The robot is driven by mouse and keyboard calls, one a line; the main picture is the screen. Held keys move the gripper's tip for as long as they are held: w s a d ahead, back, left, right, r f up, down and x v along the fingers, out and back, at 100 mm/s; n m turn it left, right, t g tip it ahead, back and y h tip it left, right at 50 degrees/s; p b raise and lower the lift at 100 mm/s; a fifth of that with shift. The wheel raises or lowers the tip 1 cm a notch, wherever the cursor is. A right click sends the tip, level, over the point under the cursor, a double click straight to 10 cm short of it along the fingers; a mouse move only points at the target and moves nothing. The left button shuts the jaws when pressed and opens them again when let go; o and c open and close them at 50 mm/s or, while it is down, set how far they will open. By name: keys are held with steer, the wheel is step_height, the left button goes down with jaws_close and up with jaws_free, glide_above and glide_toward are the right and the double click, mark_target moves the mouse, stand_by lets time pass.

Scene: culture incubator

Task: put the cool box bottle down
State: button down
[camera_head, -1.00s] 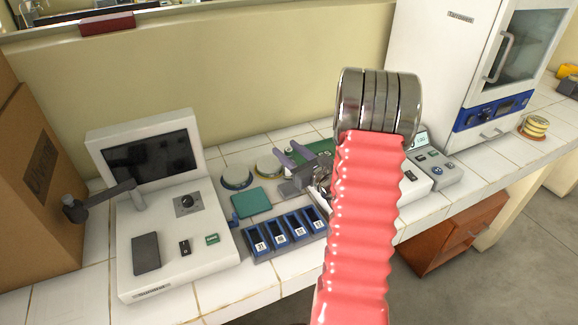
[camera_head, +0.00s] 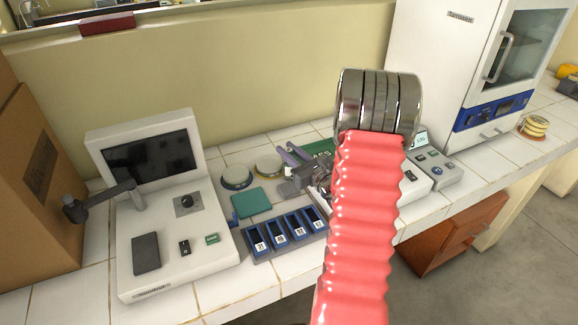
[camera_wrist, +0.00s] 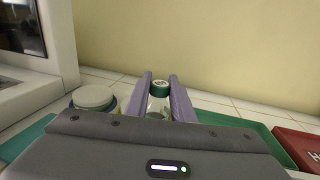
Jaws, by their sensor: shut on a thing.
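In the wrist view, a small clear bottle (camera_wrist: 158,104) with a green cap stands roughly upright between the two purple fingers of my gripper (camera_wrist: 160,82). The fingers are shut on it from both sides. In the head view my gripper (camera_head: 291,153) is low over the back of the white tiled bench, just right of two round lidded jars.
A green tray (camera_wrist: 237,126) lies right of the fingers, with a red tray (camera_wrist: 298,148) beyond it. The jars (camera_head: 237,178) (camera_head: 269,165), a teal mat (camera_head: 251,202) and a blue-slotted rack (camera_head: 284,236) are nearby. A monitor device (camera_head: 170,232) stands left, an incubator (camera_head: 440,50) right.

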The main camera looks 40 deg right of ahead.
steer(key=shift+r, duration=0.15)
step_height(320, 180, up, 10)
steer(key=shift+f, duration=0.15)
stand_by(0.7)
stand_by(0.5)
steer(key=shift+s+d, duration=0.1)
steer(key=shift+s, duration=0.1)
steer(key=s+r+m+h, duration=0.1)
steer(key=s+r+h, duration=0.1)
steer(key=s, duration=0.7)
steer(key=s+r+m+h, duration=0.1)
steer(key=s+r, duration=0.3)
steer(key=s, duration=0.6)
steer(key=shift+s+d+r+m+g+h, duration=0.15)
steer(key=shift+d+r+m+g+h, duration=0.15)
steer(key=shift+d+r+g+h, duration=0.15)
steer(key=shift+f, duration=0.1)
